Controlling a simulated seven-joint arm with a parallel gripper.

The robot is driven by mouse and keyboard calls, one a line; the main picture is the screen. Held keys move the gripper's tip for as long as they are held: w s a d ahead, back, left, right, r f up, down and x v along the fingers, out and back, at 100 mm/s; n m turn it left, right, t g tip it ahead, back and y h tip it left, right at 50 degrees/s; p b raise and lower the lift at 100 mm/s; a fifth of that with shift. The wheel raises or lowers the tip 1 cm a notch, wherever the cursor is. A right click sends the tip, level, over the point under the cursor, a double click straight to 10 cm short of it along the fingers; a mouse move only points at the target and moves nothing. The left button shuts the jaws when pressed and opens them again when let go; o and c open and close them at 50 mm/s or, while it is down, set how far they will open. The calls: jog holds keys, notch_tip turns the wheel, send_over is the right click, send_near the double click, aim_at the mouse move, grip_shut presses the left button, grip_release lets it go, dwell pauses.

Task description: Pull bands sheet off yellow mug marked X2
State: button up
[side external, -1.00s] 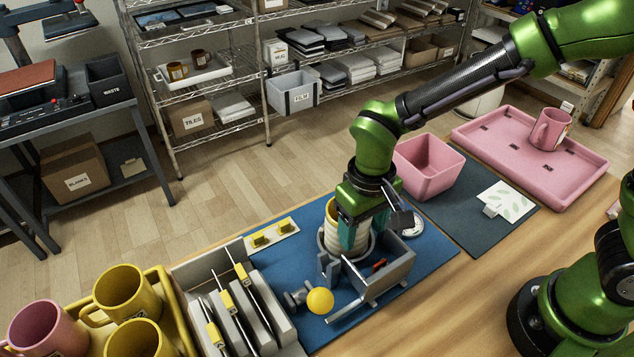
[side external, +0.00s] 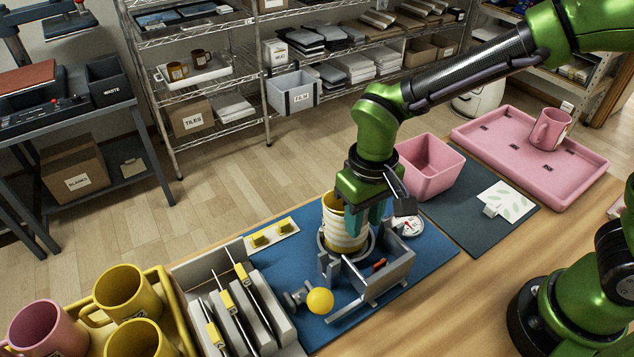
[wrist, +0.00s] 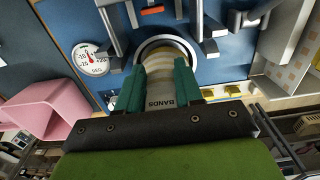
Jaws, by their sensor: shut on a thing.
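The yellow mug (side external: 333,202), wrapped in a cream-and-tan striped layer, stands upright in the grey press cradle (side external: 396,272) on the blue mat. No X2 mark is readable on it. My gripper (side external: 366,216) is beside the mug's right side in the side view. In the wrist view my gripper (wrist: 158,84) has its teal fingers shut on the bands sheet (wrist: 160,103), whose pale tab reads BANDS. The striped layer (wrist: 159,64) continues from the tab toward the mug. I cannot tell how much of the sheet still touches the mug.
A yellow ball-ended lever (side external: 320,301) sticks out in front of the press. A dial (side external: 408,227) lies right of it. A pink bin (side external: 430,170) and pink tray (side external: 592,165) stand farther right. A slotted rack (side external: 283,322) and yellow mug tray (side external: 176,310) are left.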

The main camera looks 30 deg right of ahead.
jog(key=shift+s+a+r, duration=0.1)
jog(key=shift+s+r, duration=0.05)
jog(key=shift+r, duration=5.9)
